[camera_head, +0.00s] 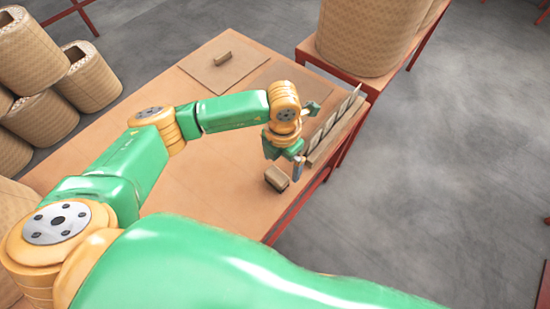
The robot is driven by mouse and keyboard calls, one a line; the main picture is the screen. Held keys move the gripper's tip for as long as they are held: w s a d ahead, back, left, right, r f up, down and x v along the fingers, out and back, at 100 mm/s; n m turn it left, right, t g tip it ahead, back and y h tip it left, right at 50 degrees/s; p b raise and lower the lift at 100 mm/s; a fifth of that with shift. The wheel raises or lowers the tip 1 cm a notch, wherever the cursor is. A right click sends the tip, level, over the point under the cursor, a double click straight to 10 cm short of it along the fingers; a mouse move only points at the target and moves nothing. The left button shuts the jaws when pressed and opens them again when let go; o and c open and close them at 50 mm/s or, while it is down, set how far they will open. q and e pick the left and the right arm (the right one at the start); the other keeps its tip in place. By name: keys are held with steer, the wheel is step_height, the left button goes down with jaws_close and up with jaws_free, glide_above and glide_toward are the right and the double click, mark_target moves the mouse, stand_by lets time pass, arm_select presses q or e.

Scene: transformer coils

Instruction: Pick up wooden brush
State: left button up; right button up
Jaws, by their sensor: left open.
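My left gripper (303,142) is at the right part of the table, at the end of the green and orange arm. It is open, with nothing visible between its fingers. A small brown block-like piece (276,179), which may be the wooden brush, lies on the table just below the gripper, apart from it. A similar brown piece (222,58) lies on a square board at the far end. I cannot tell for certain which is the brush. My right gripper is not in view.
A long narrow rack with upright pale pieces (322,138) stands along the right edge of the wooden table (205,165), close to the gripper. A large woven-patterned cylinder (365,35) stands behind on another table. Several similar coils (88,80) are stacked at the left.

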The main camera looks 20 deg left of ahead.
mark_target(278, 174)
arm_select(q)
steer(key=f, duration=0.7)
steer(key=shift+s+a+p, duration=0.1)
steer(key=shift+a+p, duration=0.25)
steer(key=shift+p, duration=0.05)
steer(key=shift+r, duration=0.1)
steer(key=c, duration=1.2)
steer(key=shift+r, duration=1.4)
steer(key=s+d+r, duration=0.2)
steer(key=s+r, duration=0.1)
steer(key=s+d+r, duration=0.3)
steer(key=s+r, duration=0.1)
steer(key=s+d+r, duration=0.3)
steer(key=s, duration=0.1)
steer(key=shift+s+r, duration=0.15)
steer(key=shift+s, duration=0.1)
